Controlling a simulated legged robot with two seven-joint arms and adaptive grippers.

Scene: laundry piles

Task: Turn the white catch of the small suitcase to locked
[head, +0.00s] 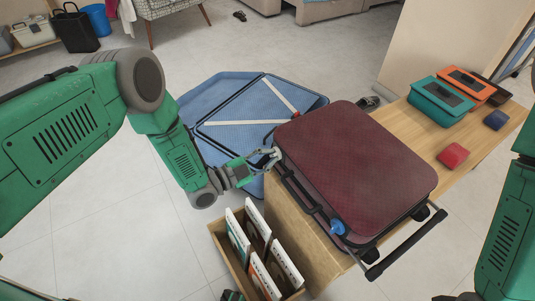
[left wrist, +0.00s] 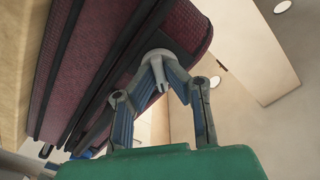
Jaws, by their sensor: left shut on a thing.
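The small suitcase (head: 355,165) is dark red with black trim and lies flat on the wooden bench. My left gripper (head: 272,156) is at its left side, near the far corner. In the left wrist view the white catch (left wrist: 162,72) sticks out from the suitcase side as a rounded base with a short lever. My left gripper's fingers (left wrist: 160,75) are closed around it, one on each side. In the head view the catch is mostly hidden by the fingers. My right arm shows at the right edge, but its gripper is out of view.
A blue tag hangs on the suitcase (head: 338,227). Its black handle (head: 408,243) sticks out in front. A wooden crate of upright books (head: 222,242) stands below. Teal and orange boxes (head: 443,101) and a red pouch (head: 453,155) lie on the bench (head: 410,140). A blue folding mat (head: 220,100) is behind.

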